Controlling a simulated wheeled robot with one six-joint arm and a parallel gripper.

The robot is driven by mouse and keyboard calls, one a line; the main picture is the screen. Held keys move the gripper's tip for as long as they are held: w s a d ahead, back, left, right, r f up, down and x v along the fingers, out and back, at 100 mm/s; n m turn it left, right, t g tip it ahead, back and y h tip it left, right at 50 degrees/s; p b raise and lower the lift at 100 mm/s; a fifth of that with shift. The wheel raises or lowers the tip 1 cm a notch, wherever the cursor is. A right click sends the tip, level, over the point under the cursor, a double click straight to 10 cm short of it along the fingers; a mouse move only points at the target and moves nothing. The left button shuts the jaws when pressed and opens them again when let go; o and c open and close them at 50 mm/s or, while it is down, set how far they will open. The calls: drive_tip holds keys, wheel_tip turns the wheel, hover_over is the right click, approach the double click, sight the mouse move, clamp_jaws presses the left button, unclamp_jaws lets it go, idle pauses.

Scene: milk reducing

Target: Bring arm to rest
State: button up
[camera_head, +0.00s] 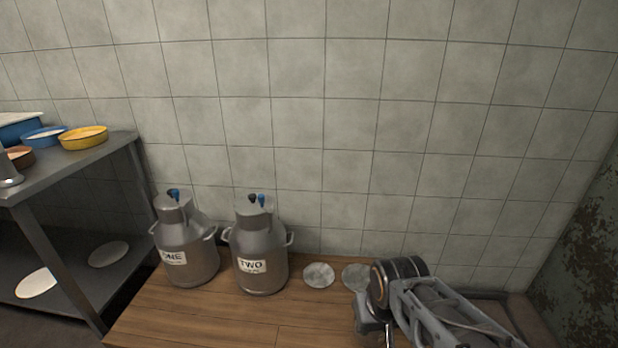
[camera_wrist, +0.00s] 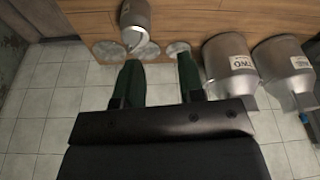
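My gripper (camera_wrist: 158,60) shows in the wrist view with its two dark green fingers spread apart. Nothing is between them. The wrist picture is upside down, with the wooden bench (camera_wrist: 195,22) along its top. My grey arm fills the lower right of the head view. I cannot make out the fingers there. The fingertips appear near the flat round discs on the bench, but I cannot tell how far above them they are.
Milk cans ONE (camera_head: 188,245) and TWO (camera_head: 262,252) stand upright on the bench. Round discs (camera_head: 318,274) lie right of them. A metal vessel (camera_wrist: 136,18) shows in the wrist view. A shelf table (camera_head: 70,165) with bowls stands left. A tiled wall is behind.

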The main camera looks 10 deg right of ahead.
wheel_tip(320, 180, up, 32)
drive_tip(key=t+p, duration=0.1)
drive_tip(key=p, duration=2.7)
drive_tip(key=shift+a+p, duration=0.2)
drive_tip(key=shift+p, duration=0.15)
drive_tip(key=shift+s, duration=0.1)
